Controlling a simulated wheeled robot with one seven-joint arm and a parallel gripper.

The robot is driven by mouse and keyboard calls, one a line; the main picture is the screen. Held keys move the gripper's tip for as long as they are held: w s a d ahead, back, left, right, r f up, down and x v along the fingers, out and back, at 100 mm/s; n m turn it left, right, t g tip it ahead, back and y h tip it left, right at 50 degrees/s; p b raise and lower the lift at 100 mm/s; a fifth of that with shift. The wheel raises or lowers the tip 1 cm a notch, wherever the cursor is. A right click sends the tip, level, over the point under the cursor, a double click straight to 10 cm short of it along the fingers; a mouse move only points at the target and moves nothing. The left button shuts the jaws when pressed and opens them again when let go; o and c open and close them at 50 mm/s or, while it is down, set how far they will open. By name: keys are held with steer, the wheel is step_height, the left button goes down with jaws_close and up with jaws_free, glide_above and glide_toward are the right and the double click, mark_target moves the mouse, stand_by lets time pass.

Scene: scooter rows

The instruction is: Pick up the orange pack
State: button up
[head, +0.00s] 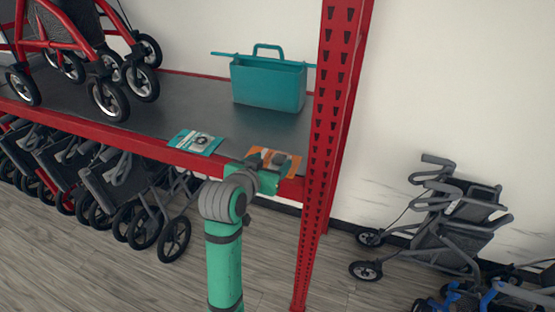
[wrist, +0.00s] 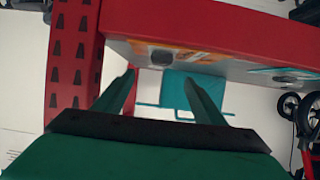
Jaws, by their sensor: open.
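The orange pack (head: 291,163) lies flat on the front edge of the grey shelf, next to the red upright. In the wrist view the orange pack (wrist: 200,59) shows at a shallow angle beyond the fingers. My gripper (head: 268,164) is at the shelf's front edge and partly covers the pack in the head view. In the wrist view my gripper (wrist: 160,80) has its two fingers apart with nothing held between them. I cannot tell whether a fingertip touches the pack.
A teal-and-white pack (head: 195,142) lies to the left on the shelf edge. A teal bag (head: 268,83) stands behind. The red upright (head: 330,110) rises close on the right. Red walkers (head: 85,45) stand on the shelf at left; grey walkers (head: 130,190) stand below.

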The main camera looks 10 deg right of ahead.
mark_target(279, 157)
steer(key=x, duration=0.3)
steer(key=shift+w+d+f, duration=0.1)
steer(key=shift+w+f, duration=0.05)
steer(key=shift+w, duration=0.1)
steer(key=shift+w+f, duration=0.15)
steer(key=shift+x, duration=2.2)
steer(key=shift+f, duration=0.15)
steer(key=c, duration=1.2)
